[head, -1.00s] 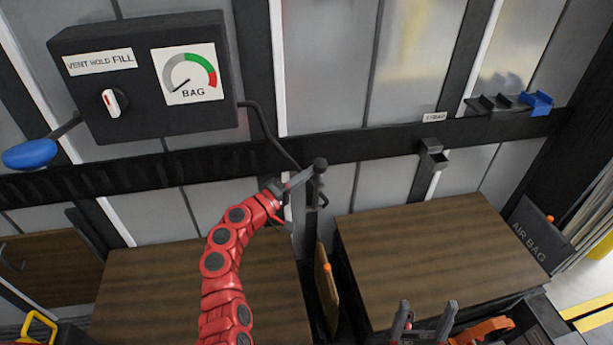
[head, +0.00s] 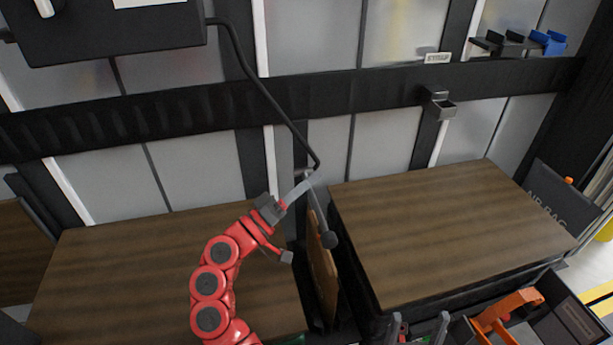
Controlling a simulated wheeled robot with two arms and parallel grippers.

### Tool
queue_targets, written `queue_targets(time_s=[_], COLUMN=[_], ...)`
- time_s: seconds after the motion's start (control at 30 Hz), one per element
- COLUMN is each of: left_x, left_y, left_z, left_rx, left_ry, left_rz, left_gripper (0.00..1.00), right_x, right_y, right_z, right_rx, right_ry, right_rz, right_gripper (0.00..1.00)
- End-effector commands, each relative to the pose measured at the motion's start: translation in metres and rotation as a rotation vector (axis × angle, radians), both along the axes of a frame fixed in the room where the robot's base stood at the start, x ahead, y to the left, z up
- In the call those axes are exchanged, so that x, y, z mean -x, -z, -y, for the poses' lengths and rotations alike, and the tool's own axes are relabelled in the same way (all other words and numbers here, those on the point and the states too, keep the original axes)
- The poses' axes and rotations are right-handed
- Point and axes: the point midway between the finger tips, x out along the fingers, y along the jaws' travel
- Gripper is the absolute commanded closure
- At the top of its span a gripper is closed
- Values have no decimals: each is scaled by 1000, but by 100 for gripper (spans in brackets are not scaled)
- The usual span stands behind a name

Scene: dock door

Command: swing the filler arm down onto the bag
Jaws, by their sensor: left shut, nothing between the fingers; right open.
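The filler arm (head: 318,212) is a thin grey rod hanging from the end of the black hose, with a dark knob at its lower end. It points down, with its knob at the upper edge of the brown bag (head: 321,275). The bag stands upright in the gap between the two wooden-topped loads. My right gripper (head: 418,328) is open and empty at the bottom edge.
The left load (head: 150,265) and right load (head: 450,230) flank the bag. The control box (head: 110,35) is partly cut off above. A black rail (head: 200,110) carries a grey bracket (head: 438,104). A bin with an orange tool (head: 508,312) is at lower right.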

Motion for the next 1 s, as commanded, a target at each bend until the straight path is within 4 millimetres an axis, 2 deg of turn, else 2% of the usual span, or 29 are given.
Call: queue_targets(time_s=[0.2, 0.77, 0.87, 1.0], left_x=[5, 7, 10, 23], left_y=[9, 10, 12, 21], left_z=[1, 1, -3, -18], left_rx=[-1, -1, 1, 2], left_ry=[-3, -3, -4, -6], left_rz=[1, 1, 1, -1], left_gripper=[100, 100, 100, 100], right_x=[0, 0, 0, 0], right_y=[10, 10, 11, 15], right_z=[0, 0, 0, 0], right_rx=[0, 0, 0, 0], right_ry=[0, 0, 0, 0], right_rz=[0, 0, 0, 0], right_gripper=[23, 23, 23, 23])
